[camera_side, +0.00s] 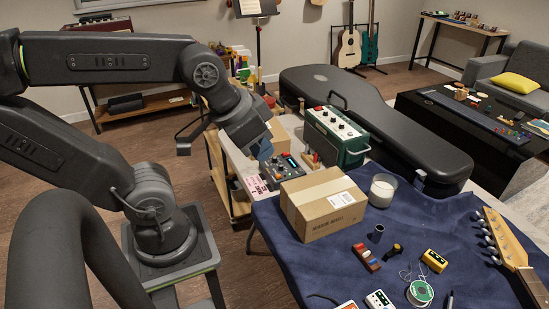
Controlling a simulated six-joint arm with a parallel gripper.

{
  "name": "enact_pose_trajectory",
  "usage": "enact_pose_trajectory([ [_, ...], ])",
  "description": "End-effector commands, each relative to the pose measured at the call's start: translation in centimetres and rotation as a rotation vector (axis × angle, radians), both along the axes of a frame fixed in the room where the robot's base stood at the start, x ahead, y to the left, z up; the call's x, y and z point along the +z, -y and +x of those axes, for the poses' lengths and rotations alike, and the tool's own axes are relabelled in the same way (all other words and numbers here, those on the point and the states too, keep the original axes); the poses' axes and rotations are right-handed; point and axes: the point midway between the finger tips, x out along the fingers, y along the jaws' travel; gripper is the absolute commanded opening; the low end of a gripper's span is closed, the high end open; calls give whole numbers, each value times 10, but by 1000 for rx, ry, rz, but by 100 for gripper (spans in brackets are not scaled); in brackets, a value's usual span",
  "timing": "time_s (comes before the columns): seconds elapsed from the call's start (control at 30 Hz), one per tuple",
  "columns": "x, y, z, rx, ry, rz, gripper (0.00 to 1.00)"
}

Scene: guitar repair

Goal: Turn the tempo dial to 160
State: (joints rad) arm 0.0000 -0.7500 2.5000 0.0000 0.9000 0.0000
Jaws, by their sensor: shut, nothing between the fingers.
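My gripper (263,150) points down at the left end of the work table and is shut and empty. Just below and beside it is a small dark panel device (284,170) with several small knobs, some of them red. I cannot tell which knob is the tempo dial, and no scale or number is readable at this size. My gripper overlaps the device's back left part in this view, so I cannot tell whether it touches a knob.
A green amplifier (337,135) stands close behind the device, and a cardboard box (322,203) sits in front of it. A pink-and-white card (256,187) lies to its left.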

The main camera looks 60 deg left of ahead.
Motion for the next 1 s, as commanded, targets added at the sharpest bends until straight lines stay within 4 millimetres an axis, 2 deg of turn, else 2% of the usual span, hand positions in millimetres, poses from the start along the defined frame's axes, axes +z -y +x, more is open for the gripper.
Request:
enact_pose_trajectory([
  [0.03, 0, 0, 0, 2, -1, 0, 6],
  [0.17, 3, -7, 12, 65, -21, -18, 18],
  [0.27, 6, -21, 36, 191, -58, -54, 28],
  [0.37, 7, -45, 69, 371, -104, -104, 37],
  [0.47, 2, -76, 102, 562, -147, -157, 47],
  [0.57, -10, -112, 133, 753, -186, -208, 47],
  [0.7, -37, -170, 167, 1025, -237, -276, 47],
  [0.83, -74, -229, 187, 1277, -278, -337, 47],
  [1.0, -127, -299, 195, 1569, -319, -402, 47],
])
